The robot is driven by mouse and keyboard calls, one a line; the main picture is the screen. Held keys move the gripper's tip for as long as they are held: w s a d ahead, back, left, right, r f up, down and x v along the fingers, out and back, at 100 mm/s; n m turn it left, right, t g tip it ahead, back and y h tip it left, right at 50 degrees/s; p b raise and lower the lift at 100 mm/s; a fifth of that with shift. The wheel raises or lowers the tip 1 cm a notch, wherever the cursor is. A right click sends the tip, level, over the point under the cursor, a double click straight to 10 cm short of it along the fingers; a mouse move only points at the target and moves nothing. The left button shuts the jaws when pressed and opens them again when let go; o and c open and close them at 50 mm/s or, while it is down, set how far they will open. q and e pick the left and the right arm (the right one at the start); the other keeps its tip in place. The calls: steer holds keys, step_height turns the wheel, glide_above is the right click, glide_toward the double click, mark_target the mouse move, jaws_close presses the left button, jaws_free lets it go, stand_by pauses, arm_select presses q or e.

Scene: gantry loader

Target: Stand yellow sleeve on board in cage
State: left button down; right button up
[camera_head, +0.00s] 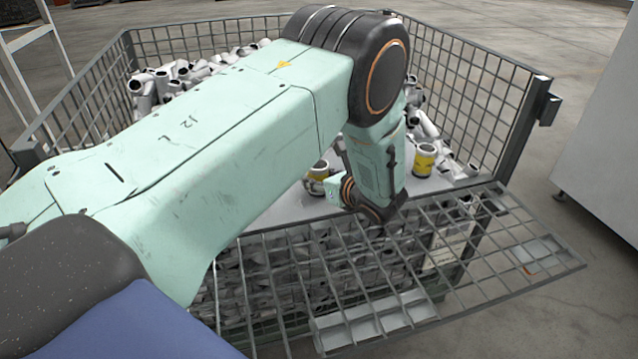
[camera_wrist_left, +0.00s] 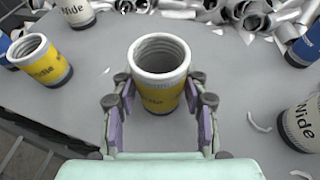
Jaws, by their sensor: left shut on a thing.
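In the head view, a yellow sleeve (camera_head: 318,173) shows beside my left gripper (camera_head: 335,187), partly hidden by my arm. The board (camera_head: 290,208) lies inside the wire mesh cage (camera_head: 510,115). Another yellow sleeve (camera_head: 424,160) stands on the board at right. My right gripper is not in view.
Another yellow sleeve (camera_wrist_left: 42,60) stands at left in the wrist view, with a white-labelled sleeve (camera_wrist_left: 300,122) at right. Grey pipe pieces (camera_wrist_left: 180,8) lie along the board's far edge. The cage's front mesh panel (camera_head: 480,245) is folded outward. Pale scraps lie on the board.

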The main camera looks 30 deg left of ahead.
arm_select(q)
steer(key=shift+w+f, duration=0.1)
steer(key=shift+f, duration=0.2)
steer(key=shift+r, duration=0.15)
steer(key=c, duration=1.1)
jaws_free()
steer(key=shift+f, duration=0.2)
steer(key=shift+c, duration=0.2)
steer(key=o, duration=0.4)
steer(key=shift+o, duration=0.2)
steer(key=shift+r, duration=0.1)
